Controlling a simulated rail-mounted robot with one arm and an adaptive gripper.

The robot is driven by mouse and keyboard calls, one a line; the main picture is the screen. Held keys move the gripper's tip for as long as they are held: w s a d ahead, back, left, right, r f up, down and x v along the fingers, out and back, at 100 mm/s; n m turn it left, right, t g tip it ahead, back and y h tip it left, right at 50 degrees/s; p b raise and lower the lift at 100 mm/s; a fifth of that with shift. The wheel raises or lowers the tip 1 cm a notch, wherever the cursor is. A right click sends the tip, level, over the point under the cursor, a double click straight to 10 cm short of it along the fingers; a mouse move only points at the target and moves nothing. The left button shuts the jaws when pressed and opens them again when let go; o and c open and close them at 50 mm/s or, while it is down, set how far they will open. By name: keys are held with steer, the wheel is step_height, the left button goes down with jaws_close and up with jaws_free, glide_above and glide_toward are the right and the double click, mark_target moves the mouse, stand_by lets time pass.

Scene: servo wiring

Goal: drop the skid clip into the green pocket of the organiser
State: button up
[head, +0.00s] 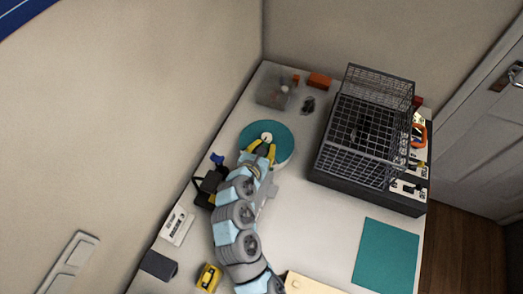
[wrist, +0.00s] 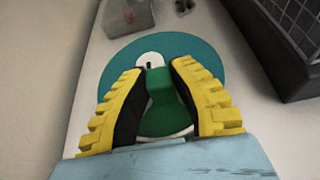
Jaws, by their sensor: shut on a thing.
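My gripper (wrist: 160,72) is shut on a green piece (wrist: 165,113) with a narrow neck and wider lower part; I take it for the skid clip, but its shape is partly hidden by the fingers. A white end with a dark slot (wrist: 150,58) shows just past the fingertips; I cannot tell whether it belongs to the held piece. In the head view my gripper (head: 262,150) is over a round teal disc (head: 285,155). The disc lies beneath the fingers in the wrist view (wrist: 205,52). I cannot make out an organiser with a green pocket.
A wire basket (head: 365,130) stands with a black tray-like base (head: 370,194) at the right. A see-through box (head: 273,92) and an orange block (head: 319,80) are at the back. A teal mat (head: 386,255) lies front right. The table's middle is clear.

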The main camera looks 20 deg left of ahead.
steer(key=o, duration=0.9)
steer(key=shift+r, duration=0.1)
steer(key=shift+v, duration=3.75)
